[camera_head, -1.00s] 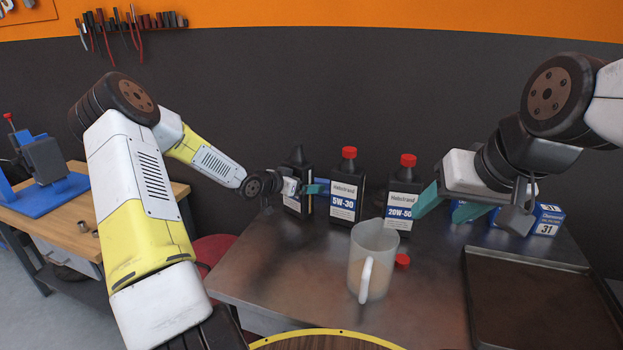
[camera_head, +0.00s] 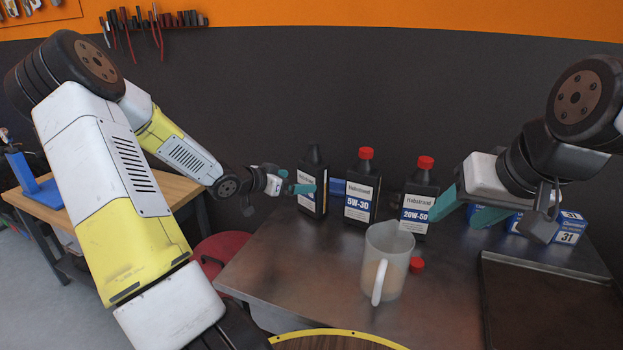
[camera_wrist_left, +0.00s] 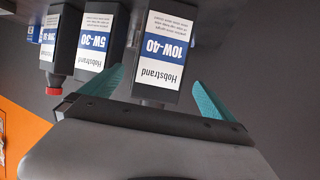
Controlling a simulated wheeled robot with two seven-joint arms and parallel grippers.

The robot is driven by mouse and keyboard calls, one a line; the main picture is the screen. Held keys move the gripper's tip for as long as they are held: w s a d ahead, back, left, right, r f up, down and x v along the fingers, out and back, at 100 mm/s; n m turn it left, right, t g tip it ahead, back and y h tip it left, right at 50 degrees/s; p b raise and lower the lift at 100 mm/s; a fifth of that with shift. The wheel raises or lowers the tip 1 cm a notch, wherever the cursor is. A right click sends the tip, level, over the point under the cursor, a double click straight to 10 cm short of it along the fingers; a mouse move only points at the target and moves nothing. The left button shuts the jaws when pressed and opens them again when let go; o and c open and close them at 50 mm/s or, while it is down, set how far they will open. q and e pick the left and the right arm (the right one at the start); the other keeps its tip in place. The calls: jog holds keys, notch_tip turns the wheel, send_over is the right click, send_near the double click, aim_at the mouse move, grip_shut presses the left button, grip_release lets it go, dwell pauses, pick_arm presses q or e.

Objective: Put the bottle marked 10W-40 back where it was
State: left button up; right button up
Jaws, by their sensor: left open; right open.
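The black 10W-40 bottle (camera_head: 314,165) stands upright on the metal bench at the left of a row. Its top is dark, without a red cap; its label shows inverted in the left wrist view (camera_wrist_left: 166,50). My left gripper (camera_head: 302,189) is open at the bottle's left side. In the wrist view its teal fingers lie either side of the bottle's width, and the bottle is not gripped. My right gripper (camera_head: 462,212) is open and empty, to the right of the 20W-50 bottle (camera_head: 417,205). The 5W-30 bottle (camera_head: 361,190) stands between the other two.
A translucent jug (camera_head: 388,262) with tan contents stands at the front of the metal bench (camera_head: 300,265). A loose red cap (camera_head: 416,265) lies beside it. A dark tray (camera_head: 550,300) is at the right, blue boxes (camera_head: 570,227) behind it. The bench's left front is clear.

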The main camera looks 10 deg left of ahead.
pick_arm(q)
jog(key=s+r+n+g+y, duration=0.35)
jog(key=s+r+y, duration=0.45)
jog(key=s+r, duration=0.5)
jog(key=s+d+r+n+h, duration=0.1)
jog(key=s+d, duration=0.2)
jog(key=s, duration=0.6)
jog(key=s+d+r+n+g+h, duration=0.1)
jog(key=s+d+r+h, duration=0.1)
jog(key=s, duration=0.8)
jog(key=shift+d+n, duration=0.35)
jog(key=shift+d, duration=0.45)
